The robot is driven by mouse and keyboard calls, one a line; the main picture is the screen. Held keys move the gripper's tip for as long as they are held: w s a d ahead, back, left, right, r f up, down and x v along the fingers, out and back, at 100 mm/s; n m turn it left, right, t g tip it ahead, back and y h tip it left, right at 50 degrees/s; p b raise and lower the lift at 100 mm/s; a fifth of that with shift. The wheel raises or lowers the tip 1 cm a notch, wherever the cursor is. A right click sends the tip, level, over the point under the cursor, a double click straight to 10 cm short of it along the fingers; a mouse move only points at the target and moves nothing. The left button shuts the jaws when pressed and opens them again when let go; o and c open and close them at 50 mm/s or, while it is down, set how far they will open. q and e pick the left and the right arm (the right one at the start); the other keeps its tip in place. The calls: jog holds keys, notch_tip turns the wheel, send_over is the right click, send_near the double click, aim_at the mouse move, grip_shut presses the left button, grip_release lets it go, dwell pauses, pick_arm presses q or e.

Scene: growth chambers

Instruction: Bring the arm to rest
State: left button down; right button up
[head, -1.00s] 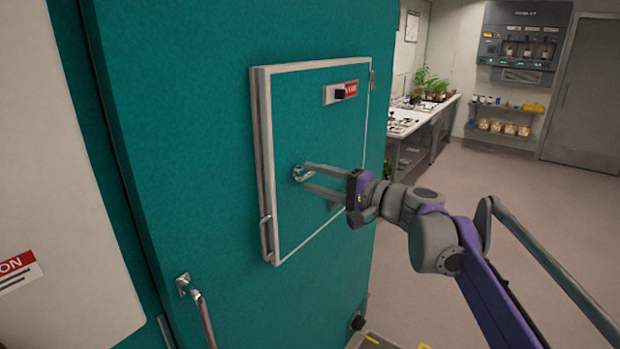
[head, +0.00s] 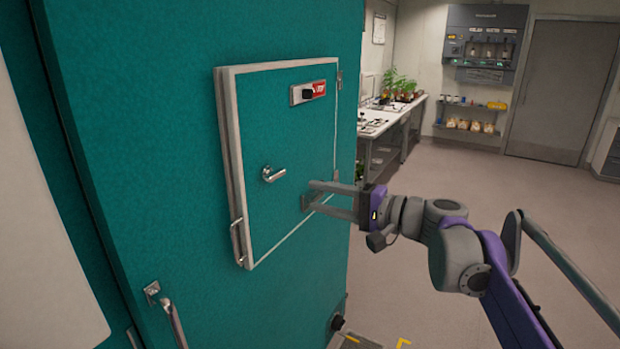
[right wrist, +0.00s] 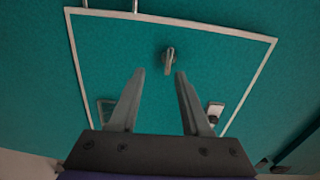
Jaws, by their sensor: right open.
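My right gripper (head: 307,194) is open and empty in front of the small teal hatch door (head: 270,120) of the chamber. A short metal handle (head: 272,174) on that door stands to the left of the fingertips, with a gap between them. In the right wrist view the open fingers (right wrist: 158,73) point toward the door, and the handle (right wrist: 169,58) shows just beyond them, apart from both. The door looks closed in its pale frame. My left gripper is not in view.
A black knob with a red label (head: 308,92) sits at the hatch's top. A long handle (head: 169,312) is on the large teal door at lower left. A bench with plants (head: 395,125) and a shelf (head: 468,125) stand behind. The floor at right is clear.

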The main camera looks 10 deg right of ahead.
jog(key=s+f+n+g+h, duration=0.2)
jog(key=s+f+h, duration=0.1)
jog(key=s+f, duration=0.5)
jog(key=s+f+n+g+h, duration=0.1)
jog(key=s+f+g+h, duration=0.15)
jog(key=s+f, duration=0.6)
jog(key=s+d+f+n+h, duration=0.2)
jog(key=s+d+f+h, duration=0.2)
jog(key=f, duration=0.5)
jog(key=s+d+f+n+h, duration=0.1)
jog(key=s+d+f+h, duration=0.3)
jog(key=f, duration=0.6)
jog(key=s+d, duration=0.1)
jog(key=s, duration=0.1)
jog(key=shift+s+d+f+n, duration=0.15)
jog(key=shift+s+f+n, duration=0.15)
jog(key=shift+n, duration=0.1)
jog(key=shift+h, duration=0.25)
